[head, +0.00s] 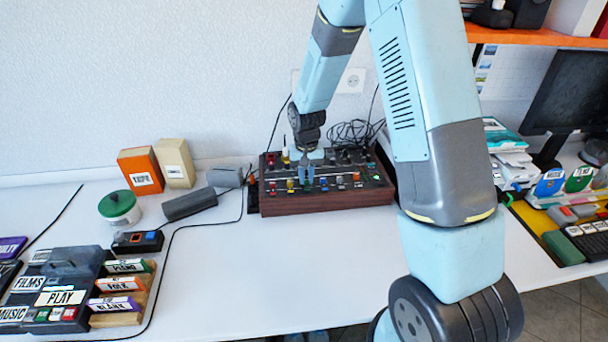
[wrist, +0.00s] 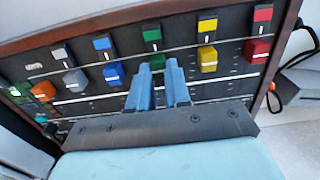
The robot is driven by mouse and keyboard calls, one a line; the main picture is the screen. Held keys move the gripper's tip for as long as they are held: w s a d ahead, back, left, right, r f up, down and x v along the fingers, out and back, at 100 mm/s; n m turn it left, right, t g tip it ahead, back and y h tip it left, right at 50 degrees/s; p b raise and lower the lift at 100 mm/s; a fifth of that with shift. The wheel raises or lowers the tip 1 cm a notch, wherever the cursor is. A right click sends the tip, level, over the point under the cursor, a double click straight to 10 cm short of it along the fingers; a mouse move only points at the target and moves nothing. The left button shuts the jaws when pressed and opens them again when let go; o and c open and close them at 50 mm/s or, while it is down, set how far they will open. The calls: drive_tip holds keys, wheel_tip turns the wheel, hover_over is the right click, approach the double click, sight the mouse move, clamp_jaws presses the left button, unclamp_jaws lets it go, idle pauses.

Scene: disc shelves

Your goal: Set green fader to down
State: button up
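The console (head: 325,202) is a dark panel in a wooden frame on the table, with several coloured fader caps. In the wrist view, the lower green cap (wrist: 157,62) sits in line with the gap between my fingertips. Another green cap (wrist: 152,35) sits above it. My gripper (wrist: 158,68) points at the panel, its two blue fingers close together with a narrow gap. The fingertips partly cover the lower green cap's sides, and I cannot tell whether they touch it. In the head view, my gripper (head: 306,175) is over the console.
Blue caps (wrist: 113,74) lie left of the green ones and yellow caps (wrist: 208,58) right. Red caps (wrist: 255,50) are at the far right. The table in front is clear.

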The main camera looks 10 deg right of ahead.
sight(307, 179)
drive_tip(key=o, duration=0.4)
drive_tip(key=shift+r, duration=0.1)
wheel_tip(307, 179, up, 14)
drive_tip(key=shift+f, duration=0.2)
idle(0.4)
drive_tip(key=s+d+r+t, duration=0.1)
drive_tip(key=s+d+r, duration=0.3)
drive_tip(key=s+r, duration=0.3)
drive_tip(key=s+d+r+t, duration=0.2)
drive_tip(key=s+d+r, duration=0.25)
drive_tip(key=r, duration=0.35)
drive_tip(key=s+d+r+t, duration=0.1)
drive_tip(key=s, duration=0.4)
drive_tip(key=s+d+r, duration=0.2)
drive_tip(key=s, duration=0.4)
drive_tip(key=s+d+r+t, duration=0.1)
drive_tip(key=s+d+r, duration=0.1)
drive_tip(key=s, duration=0.3)
drive_tip(key=shift+s+r+t, duration=0.1)
drive_tip(key=shift+s+t, duration=0.2)
drive_tip(key=shift+s, duration=0.1)
